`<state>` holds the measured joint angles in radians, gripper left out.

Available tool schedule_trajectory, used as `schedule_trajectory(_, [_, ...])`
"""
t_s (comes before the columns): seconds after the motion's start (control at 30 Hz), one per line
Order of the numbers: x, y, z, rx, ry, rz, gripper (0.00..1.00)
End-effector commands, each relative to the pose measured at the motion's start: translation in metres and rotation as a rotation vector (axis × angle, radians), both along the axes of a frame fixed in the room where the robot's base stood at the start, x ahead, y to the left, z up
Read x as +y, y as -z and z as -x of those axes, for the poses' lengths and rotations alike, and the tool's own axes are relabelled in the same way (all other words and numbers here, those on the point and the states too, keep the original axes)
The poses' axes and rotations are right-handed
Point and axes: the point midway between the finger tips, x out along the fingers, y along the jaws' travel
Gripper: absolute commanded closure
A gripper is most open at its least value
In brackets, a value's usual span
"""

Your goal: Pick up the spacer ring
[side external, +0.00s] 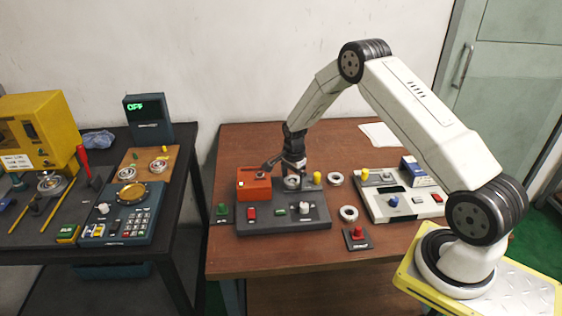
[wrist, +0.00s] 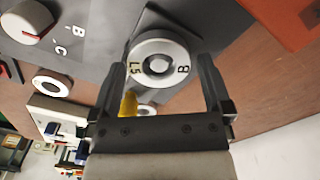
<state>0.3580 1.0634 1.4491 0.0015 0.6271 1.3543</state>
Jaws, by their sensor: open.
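A pale grey ring with dark lettering (wrist: 160,45) sits on the grey control panel (wrist: 90,30), around a lighter round centre. It also shows in the side view (side external: 292,183) at the panel's back edge, just below my gripper (side external: 283,168). My gripper is open, with its two fingers either side of this ring in the wrist view (wrist: 162,68); I cannot tell whether they touch it. Two more pale rings lie on the brown table, one farther back (side external: 335,179) and one nearer the front (side external: 348,214). No label tells which ring is the spacer ring.
An orange box (side external: 254,184) stands close on the left of my gripper. A yellow peg (side external: 317,178) stands close on the right. A white control box (side external: 400,203) is farther right. A red-knobbed block (side external: 357,238) sits at the front. The table's front left is clear.

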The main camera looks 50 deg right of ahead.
Motion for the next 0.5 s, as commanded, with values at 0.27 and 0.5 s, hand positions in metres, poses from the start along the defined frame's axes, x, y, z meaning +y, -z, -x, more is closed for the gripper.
schedule_trajectory(0.27, [0.0,-0.0004,0.0,0.0,0.0,0.0,0.0])
schedule_trajectory(0.5, [0.0,-0.0005,0.0001,0.0,0.0,0.0,0.48])
